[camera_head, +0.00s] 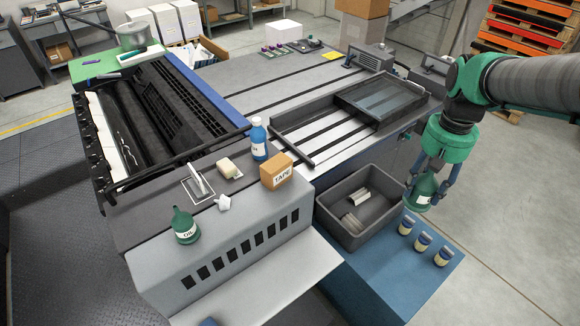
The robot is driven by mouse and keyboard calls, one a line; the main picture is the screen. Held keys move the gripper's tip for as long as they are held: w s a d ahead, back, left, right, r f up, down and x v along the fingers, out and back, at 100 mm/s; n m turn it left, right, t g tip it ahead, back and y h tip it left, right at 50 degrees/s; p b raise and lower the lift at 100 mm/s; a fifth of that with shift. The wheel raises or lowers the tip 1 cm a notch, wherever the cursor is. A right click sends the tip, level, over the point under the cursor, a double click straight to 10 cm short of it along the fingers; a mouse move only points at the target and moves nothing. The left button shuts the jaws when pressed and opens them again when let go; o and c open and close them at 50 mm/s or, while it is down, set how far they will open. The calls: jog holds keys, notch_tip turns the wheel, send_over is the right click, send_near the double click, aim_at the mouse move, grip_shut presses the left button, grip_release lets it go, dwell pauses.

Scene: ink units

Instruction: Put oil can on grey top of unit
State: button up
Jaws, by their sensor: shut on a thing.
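A green can with a white label (425,189) is held in my gripper (427,188), which is shut on it at the right, above the right edge of the blue surface. The label's writing is too small to read, but the can looks like an oil can. A second green oil can (186,228), with a nozzle and a label reading OIL, stands upright on the grey top of the unit (226,243) at the front left. My gripper is well to the right of that grey top.
The grey top's front right is clear.

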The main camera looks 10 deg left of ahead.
jog(key=w+a+r+n+p, duration=0.25)
jog(key=w+a, duration=0.25)
jog(key=a, duration=0.5)
jog(key=w+a+r+n+p, duration=0.1)
jog(key=w+a+n+p, duration=0.25)
jog(key=w+a, duration=0.45)
jog(key=a+n+p, duration=0.4)
jog(key=a+p, duration=0.1)
jog(key=a, duration=1.8)
jog(key=s+a+f+n+p, duration=0.1)
jog(key=s+a+n+p, duration=0.35)
jog(key=a, duration=0.75)
jog(key=s+a+f+n+p, duration=0.1)
jog(key=s+a+f, duration=0.1)
jog(key=s+a, duration=0.75)
jog(key=s+a+f+n+p, duration=0.1)
jog(key=s+a+n+p, duration=0.2)
jog(key=a, duration=1.2)
jog(key=shift+w+a+f, duration=0.1)
jog(key=shift+f, duration=1.25)
jog(key=shift+a+f, duration=0.1)
jog(key=shift+f, duration=1.2)
notch_tip(320, 180, down, 6)
jog(key=shift+p, duration=0.4)
